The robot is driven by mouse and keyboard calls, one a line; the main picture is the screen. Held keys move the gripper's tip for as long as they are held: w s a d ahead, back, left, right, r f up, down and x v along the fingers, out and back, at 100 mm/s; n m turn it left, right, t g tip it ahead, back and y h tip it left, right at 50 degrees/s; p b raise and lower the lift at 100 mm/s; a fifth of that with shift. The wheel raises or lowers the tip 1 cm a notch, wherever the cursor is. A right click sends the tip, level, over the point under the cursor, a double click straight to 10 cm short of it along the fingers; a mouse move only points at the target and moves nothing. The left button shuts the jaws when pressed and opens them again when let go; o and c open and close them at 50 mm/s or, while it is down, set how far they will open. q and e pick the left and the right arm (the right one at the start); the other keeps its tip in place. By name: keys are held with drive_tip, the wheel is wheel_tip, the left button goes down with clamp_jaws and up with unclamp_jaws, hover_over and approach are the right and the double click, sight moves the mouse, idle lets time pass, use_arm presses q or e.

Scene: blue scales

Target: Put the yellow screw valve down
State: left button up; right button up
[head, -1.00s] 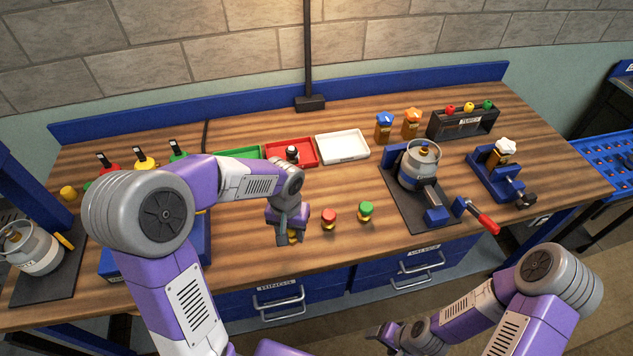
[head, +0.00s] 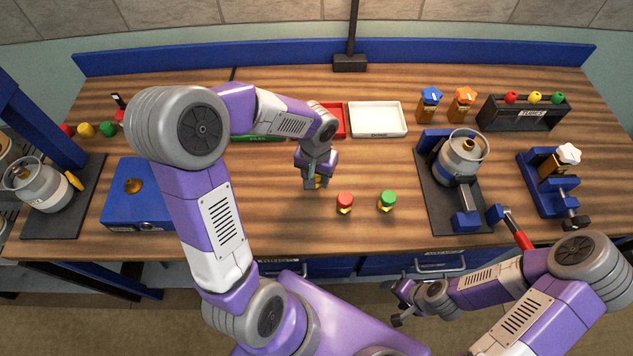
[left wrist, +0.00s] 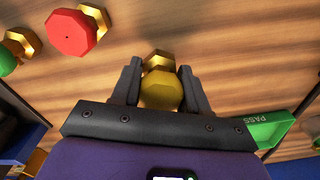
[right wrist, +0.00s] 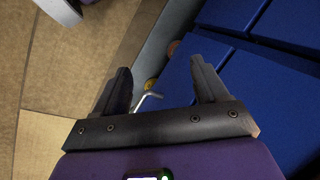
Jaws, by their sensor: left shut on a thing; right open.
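The yellow screw valve (left wrist: 161,88) has a yellow faceted cap and a brass body. It sits between the two fingers of my left gripper (left wrist: 158,85), which is shut on it. In the head view my left gripper (head: 317,181) is low over the wooden bench, and a bit of the yellow valve (head: 321,181) shows beneath it. I cannot tell whether the valve touches the bench. To its right stand a red screw valve (head: 345,202) and a green screw valve (head: 387,201). My right gripper (right wrist: 155,88) is open and empty, low in front of the bench.
Behind are a green tray (head: 258,138), a red tray (head: 338,118) and a white tray (head: 378,119). A gas cylinder (head: 461,160) stands on a dark mat at right. A blue box (head: 140,205) is at left. Bare bench lies around the valves.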

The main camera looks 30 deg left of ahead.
use_arm(q)
wheel_tip(320, 180, down, 3)
drive_tip(key=shift+r+b, duration=0.1)
drive_tip(key=shift+b, duration=0.2)
drive_tip(key=shift+f, duration=0.2)
drive_tip(key=shift+f, duration=0.15)
drive_tip(key=o, duration=1.2)
drive_tip(key=shift+c, duration=0.2)
drive_tip(key=shift+r, duration=0.2)
